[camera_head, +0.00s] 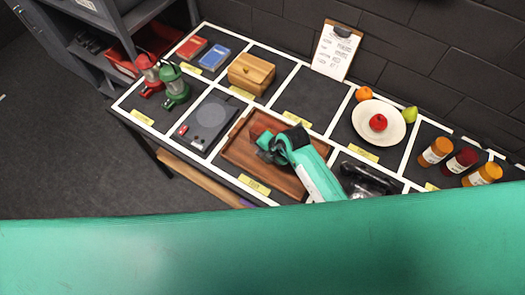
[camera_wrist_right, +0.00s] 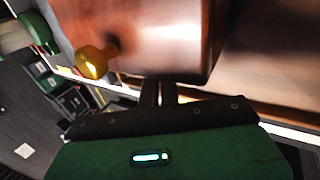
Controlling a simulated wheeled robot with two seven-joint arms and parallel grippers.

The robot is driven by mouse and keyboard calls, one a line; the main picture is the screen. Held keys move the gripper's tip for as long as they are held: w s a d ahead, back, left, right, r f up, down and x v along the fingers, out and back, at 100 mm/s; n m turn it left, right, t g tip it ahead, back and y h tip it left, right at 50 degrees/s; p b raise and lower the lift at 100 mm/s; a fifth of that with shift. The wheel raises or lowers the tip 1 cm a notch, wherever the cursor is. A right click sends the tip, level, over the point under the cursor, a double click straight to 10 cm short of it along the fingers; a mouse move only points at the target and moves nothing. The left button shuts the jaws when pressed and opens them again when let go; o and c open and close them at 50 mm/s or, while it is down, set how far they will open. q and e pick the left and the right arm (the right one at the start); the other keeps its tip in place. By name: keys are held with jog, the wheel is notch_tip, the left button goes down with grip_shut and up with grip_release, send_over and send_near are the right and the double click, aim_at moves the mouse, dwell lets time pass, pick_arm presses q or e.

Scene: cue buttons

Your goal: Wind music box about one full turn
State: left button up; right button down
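A reddish-brown wooden box (camera_wrist_right: 165,35), which I take for the music box, fills the upper middle of the right wrist view. A gold key or knob (camera_wrist_right: 95,62) stands out at its left. In the head view only a small dark red part (camera_head: 258,133) shows beside my right gripper (camera_head: 270,146), over the brown tray (camera_head: 235,152). In the right wrist view the dark fingers (camera_wrist_right: 160,92) look close together at the box's lower edge. Their tips are hidden, so I cannot tell if they grip it. My left gripper is not clearly in view.
A light wooden chest (camera_head: 250,75), a grey device (camera_head: 207,122), a red lantern (camera_head: 148,72) and a green lantern (camera_head: 174,84) stand left of and behind the tray. A plate (camera_head: 395,133) with fruit and several jars (camera_head: 437,151) stand right. The section (camera_head: 310,95) below the clipboard (camera_head: 337,50) is empty.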

jog(key=y+b, duration=0.1)
jog(key=t+y+b, duration=0.1)
jog(key=f+t+y+b, duration=0.1)
jog(key=b, duration=0.1)
jog(key=shift+s+d, duration=0.15)
jog(key=shift+d, duration=0.1)
jog(key=shift+t+y+b, duration=0.6)
jog(key=shift+y+b, duration=0.2)
jog(key=shift+b, duration=0.35)
jog(key=shift+d+r+t+y+b, duration=0.1)
jog(key=shift+t+y+b, duration=0.3)
jog(key=shift+y+b, duration=0.3)
jog(key=c, duration=1.6)
grip_release()
jog(key=shift+c, duration=0.2)
jog(key=shift+s, duration=0.15)
